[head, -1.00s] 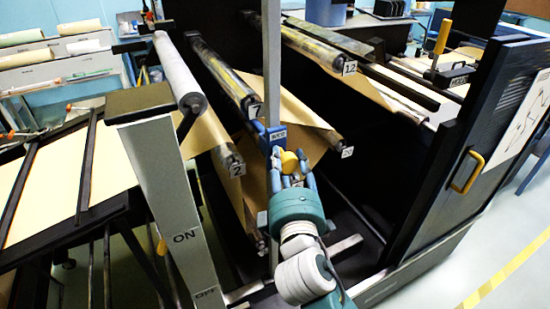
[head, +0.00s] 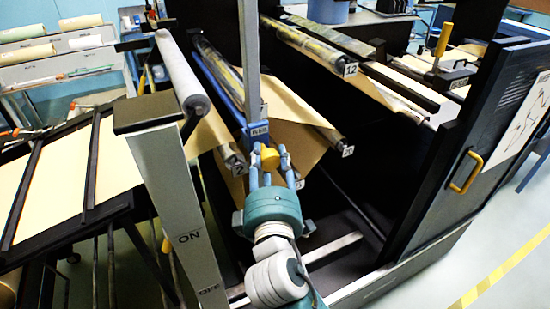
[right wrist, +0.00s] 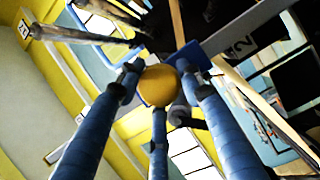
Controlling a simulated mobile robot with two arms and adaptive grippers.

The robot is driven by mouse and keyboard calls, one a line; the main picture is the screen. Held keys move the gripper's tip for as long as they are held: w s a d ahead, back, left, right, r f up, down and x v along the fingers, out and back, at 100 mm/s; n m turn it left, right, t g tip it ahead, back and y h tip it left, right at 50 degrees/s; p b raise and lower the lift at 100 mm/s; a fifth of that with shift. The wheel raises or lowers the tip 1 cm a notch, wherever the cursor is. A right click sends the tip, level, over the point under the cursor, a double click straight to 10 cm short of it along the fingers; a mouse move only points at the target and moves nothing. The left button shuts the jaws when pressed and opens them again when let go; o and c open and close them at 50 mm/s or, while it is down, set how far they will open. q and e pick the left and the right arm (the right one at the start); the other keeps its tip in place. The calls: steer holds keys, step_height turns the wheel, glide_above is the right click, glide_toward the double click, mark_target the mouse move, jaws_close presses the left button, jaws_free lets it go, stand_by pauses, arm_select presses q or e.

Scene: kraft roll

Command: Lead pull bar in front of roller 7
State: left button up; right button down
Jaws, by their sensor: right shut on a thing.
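The yellow knob (head: 270,157) on the blue pull bar (head: 224,84) is between the fingers of my right gripper (head: 271,168), which is shut on it. In the right wrist view, the blue fingers surround the knob (right wrist: 158,85), with part of a blue frame (right wrist: 188,57) behind it. The bar runs back from a tagged blue end bracket (head: 257,131), alongside roller 7 (head: 213,52). The grey upright and the bar hide roller 7's near end and number tag. My left gripper is not in view.
Roller 2 (head: 232,154) sits lower left, with kraft paper (head: 292,105) running between rollers. Roller 12 (head: 325,53) is higher right. A grey upright (head: 250,55) stands in front. A dark door (head: 470,150) stands at right; the ON/OFF post (head: 184,215) at left.

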steer(key=shift+s+a+r+p, duration=0.3)
steer(key=shift+a+r+p, duration=0.15)
steer(key=shift+a+r, duration=0.45)
